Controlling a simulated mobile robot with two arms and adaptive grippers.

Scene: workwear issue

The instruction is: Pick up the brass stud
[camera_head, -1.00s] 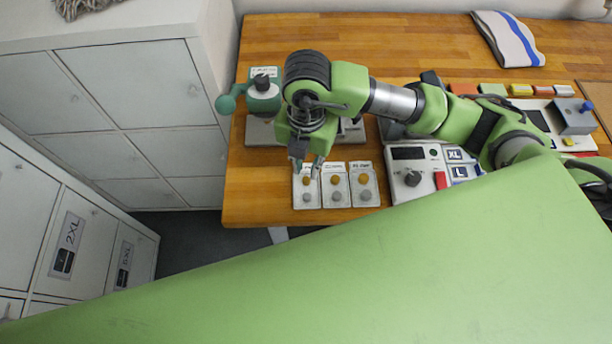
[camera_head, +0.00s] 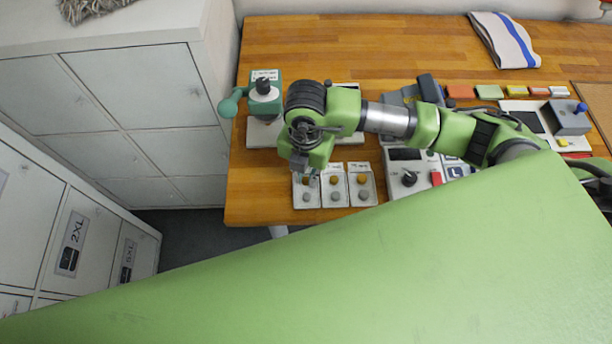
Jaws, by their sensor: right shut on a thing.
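The gripper partly covers the stud. The middle card (camera_head: 335,204) and right card (camera_head: 363,203) still show their brass studs. My left gripper is out of view.
A green hand press (camera_head: 264,100) stands left of my right arm. A grey device with a black knob (camera_head: 409,179) sits right of the cards. A striped cloth (camera_head: 505,40) and several coloured blocks lie farther back. White lockers (camera_head: 130,100) stand left of the table.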

